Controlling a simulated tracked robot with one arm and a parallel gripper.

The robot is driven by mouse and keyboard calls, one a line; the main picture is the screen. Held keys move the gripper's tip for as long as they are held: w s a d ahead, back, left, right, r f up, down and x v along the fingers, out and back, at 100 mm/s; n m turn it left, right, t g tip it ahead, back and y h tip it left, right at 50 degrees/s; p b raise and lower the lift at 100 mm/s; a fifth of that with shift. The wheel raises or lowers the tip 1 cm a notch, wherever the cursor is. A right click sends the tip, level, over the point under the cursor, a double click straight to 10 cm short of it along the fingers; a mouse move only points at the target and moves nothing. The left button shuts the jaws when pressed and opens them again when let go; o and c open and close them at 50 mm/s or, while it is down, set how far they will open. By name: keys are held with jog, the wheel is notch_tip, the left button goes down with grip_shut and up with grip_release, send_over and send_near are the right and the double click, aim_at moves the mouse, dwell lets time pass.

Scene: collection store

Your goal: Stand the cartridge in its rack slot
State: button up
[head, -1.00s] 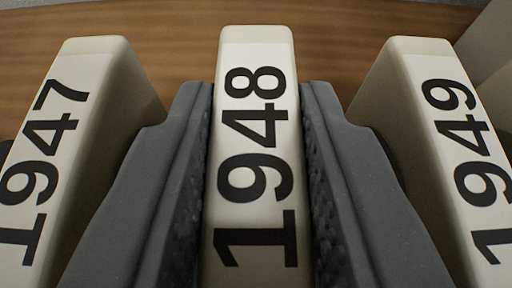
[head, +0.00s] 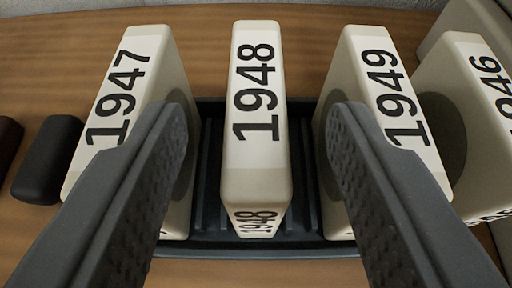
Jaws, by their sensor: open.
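The cartridge labelled 1948 (head: 256,110) stands upright in the middle of a dark rack (head: 215,240), between cartridge 1947 (head: 135,90) on its left and cartridge 1949 (head: 375,90) on its right. All three are cream with white labels and black numbers. My gripper (head: 255,130) is open and empty, its two grey fingers spread wide on either side of 1948 with clear gaps. The left finger overlaps 1947 in the view and the right finger overlaps 1949; whether they touch cannot be told.
Cartridge 1946 (head: 480,110) stands to the right, beside 1949. A dark rounded object (head: 48,160) lies on the wooden surface (head: 60,75) at the left, with a dark brown one (head: 8,145) at the edge. Bare wood shows behind the rack.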

jog(key=p+v, duration=0.1)
jog(key=v, duration=0.5)
jog(key=shift+s+r, duration=0.2)
jog(key=shift+s, duration=0.15)
notch_tip(320, 180, up, 22)
jog(key=t, duration=0.1)
jog(key=s+r, duration=0.7)
jog(key=r, duration=0.3)
jog(key=s+r, duration=0.6)
jog(key=r, duration=0.5)
jog(key=shift+s+a+r+t, duration=0.15)
jog(key=shift+s+r+t, duration=0.15)
jog(key=shift+s+t, duration=0.1)
